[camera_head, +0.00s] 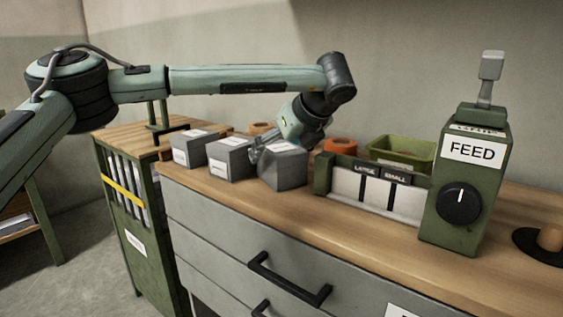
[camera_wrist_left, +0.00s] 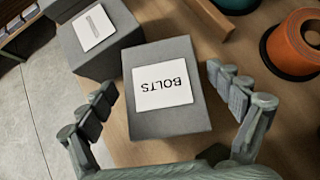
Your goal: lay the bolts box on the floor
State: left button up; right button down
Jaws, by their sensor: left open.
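The bolts box is a grey box with a white "BOLTS" label, upside down in the wrist view (camera_wrist_left: 172,121). It stands on the wooden counter top and shows below my left gripper in the head view (camera_head: 284,172). My left gripper (camera_head: 277,148) is open above the box. In the left wrist view its fingers (camera_wrist_left: 160,88) are spread on both sides of the box, with gaps visible. The grey tiled floor (camera_wrist_left: 25,120) lies beyond the counter edge; it also shows at lower left in the head view (camera_head: 75,285). My right gripper is not in view.
Two similar grey boxes stand left of it, a nearer one (camera_head: 231,160) and a farther one (camera_head: 194,150). An orange roll (camera_head: 340,146), a sorting rack (camera_head: 375,190) and a green FEED box (camera_head: 466,195) stand to the right. Drawers with black handles (camera_head: 290,283) front the counter.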

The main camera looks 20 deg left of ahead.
pick_arm(q)
jog(key=shift+x, duration=1.85)
jog(key=shift+d+f, duration=0.1)
jog(key=c, duration=1.4)
jog(key=shift+c, duration=0.7)
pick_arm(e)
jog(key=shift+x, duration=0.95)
